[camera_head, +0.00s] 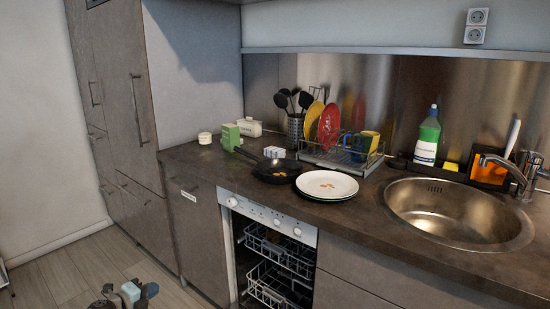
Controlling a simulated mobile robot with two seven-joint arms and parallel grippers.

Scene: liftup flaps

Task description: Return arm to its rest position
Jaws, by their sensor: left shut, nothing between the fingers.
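My left gripper (124,296) shows at the bottom left edge of the head view, low over the wooden floor. It is shut and holds nothing. It is well apart from the counter and the cabinets, and the rest of its arm is cut off by the frame. My right gripper is not in view.
The dark counter (375,215) holds a black pan (277,172), a stack of plates (327,185), a dish rack (345,158) and a sink (455,212). A dishwasher (270,255) below stands open, showing its racks. The floor (75,275) at left is clear.

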